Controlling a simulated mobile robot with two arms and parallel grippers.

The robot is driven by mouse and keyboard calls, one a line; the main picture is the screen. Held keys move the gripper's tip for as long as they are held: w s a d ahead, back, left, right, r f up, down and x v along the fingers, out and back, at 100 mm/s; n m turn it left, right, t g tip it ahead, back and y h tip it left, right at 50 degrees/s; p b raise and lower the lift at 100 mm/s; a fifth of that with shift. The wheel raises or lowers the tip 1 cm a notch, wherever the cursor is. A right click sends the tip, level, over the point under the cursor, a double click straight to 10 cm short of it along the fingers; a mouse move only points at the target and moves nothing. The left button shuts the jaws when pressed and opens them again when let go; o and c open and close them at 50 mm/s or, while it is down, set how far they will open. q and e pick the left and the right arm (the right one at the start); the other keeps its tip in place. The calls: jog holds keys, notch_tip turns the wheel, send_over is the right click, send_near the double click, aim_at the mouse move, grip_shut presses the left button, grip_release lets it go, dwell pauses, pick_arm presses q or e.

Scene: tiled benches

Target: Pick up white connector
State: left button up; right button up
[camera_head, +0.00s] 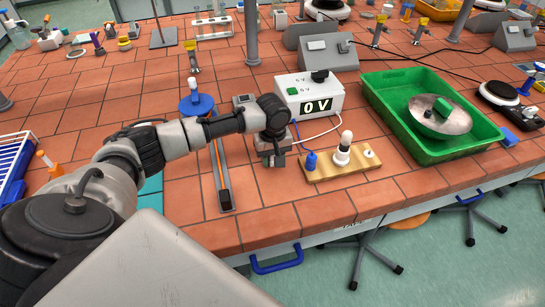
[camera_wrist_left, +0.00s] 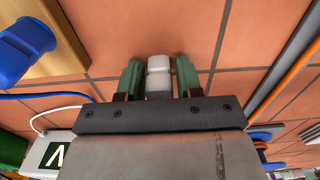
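The white connector (camera_wrist_left: 159,75) is in the left wrist view, close to the bench tiles, between the two green fingers of my left gripper (camera_wrist_left: 159,80). The fingers stand on either side of it, with narrow gaps seeming to show, so the gripper looks open around it. In the head view my left gripper (camera_head: 271,160) points down at the bench, left of the wooden lamp board (camera_head: 325,178), and hides the connector. A white cable (camera_head: 318,137) runs from the power supply (camera_head: 309,97) toward the gripper. My right gripper is not in view.
A blue plug (camera_head: 311,160) stands on the lamp board beside the bulb (camera_head: 343,148). A green tray (camera_head: 400,125) holding a metal dish (camera_head: 432,122) is to the right. A metal track (camera_head: 219,178) lies left of the gripper. Front tiles are clear.

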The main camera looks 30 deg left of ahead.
pick_arm(q)
jog(key=c, duration=0.5)
jog(key=shift+c, duration=0.2)
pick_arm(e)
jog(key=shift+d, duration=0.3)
pick_arm(q)
jog(key=shift+r, duration=0.15)
jog(key=shift+r, duration=0.2)
jog(key=r, duration=0.2)
jog(key=r+b, duration=0.1)
jog(key=shift+w+d+r, duration=0.1)
jog(key=shift+d+r, duration=0.2)
jog(key=shift+r, duration=0.05)
jog(key=w+d+r+b, duration=0.1)
jog(key=w+d+r, duration=0.1)
jog(key=d+r, duration=0.4)
jog(key=d, duration=0.5)
jog(key=shift+r+b, duration=0.3)
jog(key=shift+r, duration=0.05)
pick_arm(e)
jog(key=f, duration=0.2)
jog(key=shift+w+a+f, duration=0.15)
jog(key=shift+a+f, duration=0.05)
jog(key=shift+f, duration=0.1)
